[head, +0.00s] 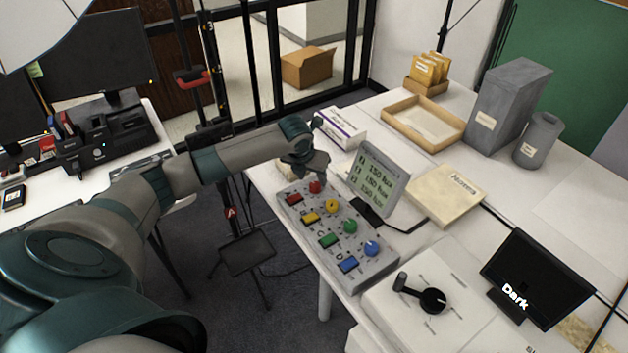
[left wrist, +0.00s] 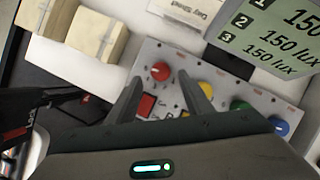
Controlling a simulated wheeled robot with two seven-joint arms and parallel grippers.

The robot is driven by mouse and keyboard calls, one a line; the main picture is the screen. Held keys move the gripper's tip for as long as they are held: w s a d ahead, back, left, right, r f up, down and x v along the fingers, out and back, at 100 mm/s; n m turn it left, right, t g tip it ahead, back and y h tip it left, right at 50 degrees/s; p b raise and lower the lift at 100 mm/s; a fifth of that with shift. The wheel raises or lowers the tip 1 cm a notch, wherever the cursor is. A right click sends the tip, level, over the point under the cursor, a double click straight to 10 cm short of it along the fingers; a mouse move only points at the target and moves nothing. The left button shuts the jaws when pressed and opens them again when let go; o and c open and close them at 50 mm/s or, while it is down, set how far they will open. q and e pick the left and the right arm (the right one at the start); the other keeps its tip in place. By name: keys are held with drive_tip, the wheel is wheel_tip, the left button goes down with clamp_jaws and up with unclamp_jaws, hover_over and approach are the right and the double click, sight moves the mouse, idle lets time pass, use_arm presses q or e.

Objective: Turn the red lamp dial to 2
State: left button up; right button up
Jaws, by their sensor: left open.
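The red lamp dial (head: 314,187) is the round red knob at the far end of the grey control panel (head: 375,262); a red square button (head: 293,198) sits beside it. In the left wrist view the red dial (left wrist: 160,71) shows whole, with a light pointer mark on it. My left gripper (head: 306,170) hangs above the dial's end of the panel. In the left wrist view its two fingers (left wrist: 170,92) are apart with nothing between them, and the dial lies just beyond the fingertips. The dial's number marks are too small to read. My right gripper is not seen.
Yellow (head: 332,206), green (head: 350,226) and blue (head: 371,248) dials follow along the panel. A lux display (head: 381,176) stands close behind it, showing several 150 lux lines. A black lever device (head: 432,300) and a "Dark" screen (head: 537,279) are at the near right.

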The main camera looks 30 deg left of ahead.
sight(315, 185)
use_arm(q)
drive_tip(key=shift+p+x, duration=0.35)
drive_tip(key=shift+x, duration=2)
drive_tip(key=c, duration=1)
